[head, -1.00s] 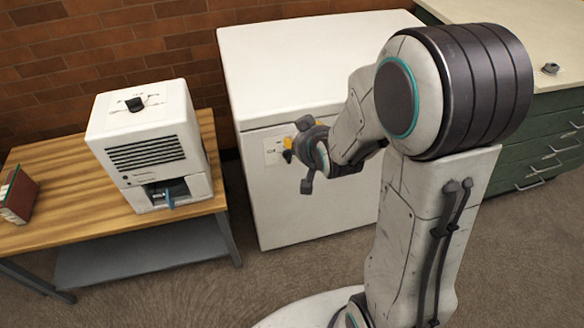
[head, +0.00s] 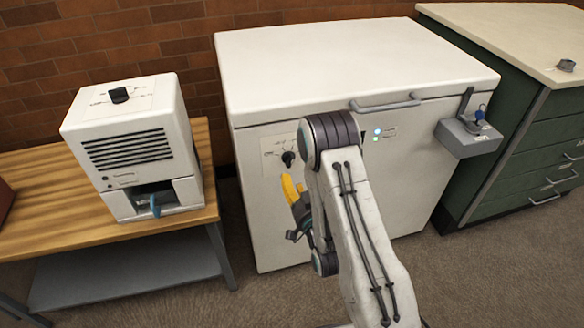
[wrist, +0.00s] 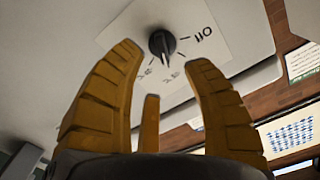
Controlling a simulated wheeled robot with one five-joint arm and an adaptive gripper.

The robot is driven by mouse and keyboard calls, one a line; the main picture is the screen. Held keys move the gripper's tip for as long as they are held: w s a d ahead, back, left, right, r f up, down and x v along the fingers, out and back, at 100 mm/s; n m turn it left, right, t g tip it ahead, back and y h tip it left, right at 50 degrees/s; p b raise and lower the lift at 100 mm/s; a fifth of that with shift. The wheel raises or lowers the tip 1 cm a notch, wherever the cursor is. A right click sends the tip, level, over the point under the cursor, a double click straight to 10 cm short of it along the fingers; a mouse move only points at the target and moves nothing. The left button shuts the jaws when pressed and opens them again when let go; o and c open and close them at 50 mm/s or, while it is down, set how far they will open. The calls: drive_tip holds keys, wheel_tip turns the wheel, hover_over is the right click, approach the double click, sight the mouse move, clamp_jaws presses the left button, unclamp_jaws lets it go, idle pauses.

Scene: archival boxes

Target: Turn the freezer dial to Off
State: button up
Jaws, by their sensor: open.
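The white chest freezer (head: 350,60) stands against the brick wall. Its black dial (head: 288,158) sits on a pale label plate on the front's left side. In the wrist view the dial (wrist: 161,42) is above and between my fingertips, with "Off" printed to its right and other marks below. I cannot tell for sure which mark the dial points at. My gripper (head: 290,184), with yellow fingers, is just below the dial in the head view. In the wrist view my gripper (wrist: 164,57) is open and empty, its fingers apart, with no visible contact with the dial.
A white machine (head: 135,150) with its own black top knob (head: 119,95) stands on a wooden bench (head: 35,225) at left. The freezer has a handle (head: 385,106) and a grey lock box (head: 468,137) with a key. Green drawers (head: 545,140) stand at right.

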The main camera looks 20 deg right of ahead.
sight(292, 163)
drive_tip(key=w+p, duration=0.2)
drive_tip(key=p, duration=0.5)
drive_tip(key=shift+r, duration=0.15)
drive_tip(key=shift+w+p, duration=1.15)
drive_tip(key=shift+w, duration=0.05)
drive_tip(key=shift+w+f, duration=0.25)
drive_tip(key=shift+w, duration=1.1)
drive_tip(key=shift+o, duration=0.3)
clamp_jaws()
